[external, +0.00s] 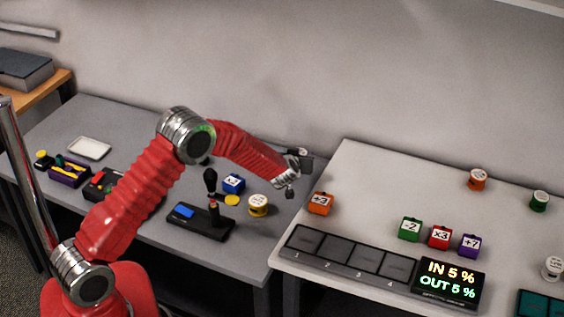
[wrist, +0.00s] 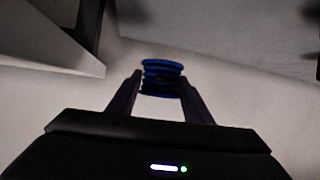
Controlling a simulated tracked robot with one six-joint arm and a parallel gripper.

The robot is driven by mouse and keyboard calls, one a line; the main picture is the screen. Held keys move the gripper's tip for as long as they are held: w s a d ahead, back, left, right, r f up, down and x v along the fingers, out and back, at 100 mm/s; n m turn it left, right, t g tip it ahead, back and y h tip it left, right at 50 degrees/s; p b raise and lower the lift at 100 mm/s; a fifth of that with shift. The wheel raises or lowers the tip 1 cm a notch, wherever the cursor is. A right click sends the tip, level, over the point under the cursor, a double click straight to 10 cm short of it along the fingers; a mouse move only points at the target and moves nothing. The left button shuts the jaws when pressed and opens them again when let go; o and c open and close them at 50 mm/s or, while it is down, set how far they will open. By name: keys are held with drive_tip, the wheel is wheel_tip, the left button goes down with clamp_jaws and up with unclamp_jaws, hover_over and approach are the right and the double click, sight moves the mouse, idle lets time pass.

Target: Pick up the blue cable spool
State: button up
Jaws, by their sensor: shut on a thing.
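The blue cable spool (wrist: 162,68) shows in the wrist view as a short stack of blue windings with a dark lower part. My gripper (wrist: 161,88) has its two dark fingers closed on the sides of the spool. In the external view my gripper (external: 290,182) is at the end of the red arm, in the air above the gap between the two tables. The blue spool cannot be made out there.
On the left grey table (external: 268,246) stand a blue cube (external: 233,183), a yellow-white spool (external: 258,205) and a black device with an upright handle (external: 211,184). The right table holds an orange cube (external: 320,203), a slotted panel (external: 352,258) and several cubes and spools.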

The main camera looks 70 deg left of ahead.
drive_tip(key=shift+r, duration=0.95)
